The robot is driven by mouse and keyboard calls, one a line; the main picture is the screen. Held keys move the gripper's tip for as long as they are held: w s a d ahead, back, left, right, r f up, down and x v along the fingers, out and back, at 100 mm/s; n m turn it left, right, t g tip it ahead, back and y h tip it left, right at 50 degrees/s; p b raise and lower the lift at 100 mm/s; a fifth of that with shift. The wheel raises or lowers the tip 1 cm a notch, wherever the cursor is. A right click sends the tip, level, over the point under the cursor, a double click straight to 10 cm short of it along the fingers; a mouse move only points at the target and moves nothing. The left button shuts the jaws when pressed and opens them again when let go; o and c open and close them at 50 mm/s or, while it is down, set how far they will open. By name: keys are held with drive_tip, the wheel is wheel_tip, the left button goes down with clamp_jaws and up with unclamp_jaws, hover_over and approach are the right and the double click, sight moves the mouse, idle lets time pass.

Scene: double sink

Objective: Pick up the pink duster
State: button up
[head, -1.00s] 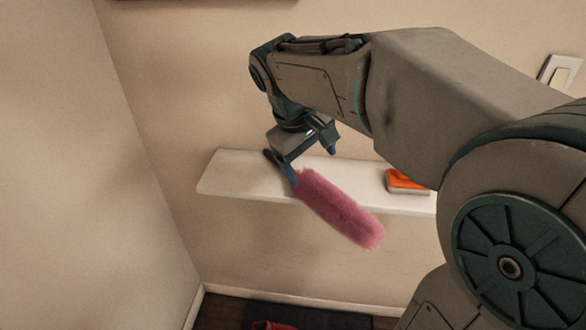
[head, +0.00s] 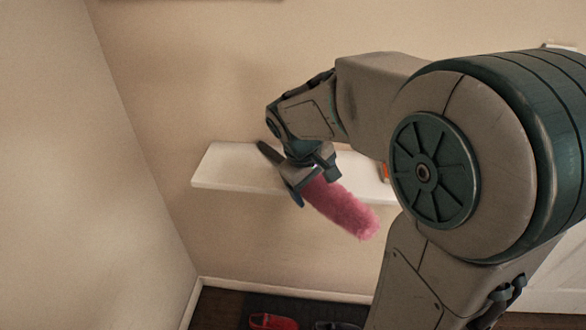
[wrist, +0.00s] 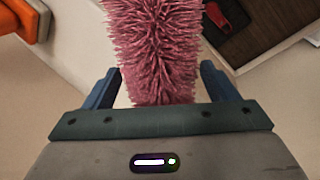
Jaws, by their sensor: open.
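The pink duster (head: 340,208) lies across the white wall shelf. Its fluffy pink head sticks out past the shelf's front edge, and its dark handle end (head: 268,153) shows on the shelf behind my gripper. My gripper (head: 312,187) is at the duster, around the lower end of the pink head. In the wrist view the pink fluff (wrist: 155,50) passes between my two blue fingers (wrist: 158,88), which are apart, with a gap visible on each side. The middle of the duster is hidden by my gripper in the head view.
The white shelf (head: 225,178) has free room on its left. An orange-topped object (head: 386,173) sits on it to the right, mostly hidden by my arm. A red shoe (head: 272,321) and a dark shoe lie on a floor mat below.

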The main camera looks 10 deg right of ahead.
drive_tip(key=c, duration=1.2)
drive_tip(key=shift+o, duration=0.2)
drive_tip(key=shift+r, duration=0.1)
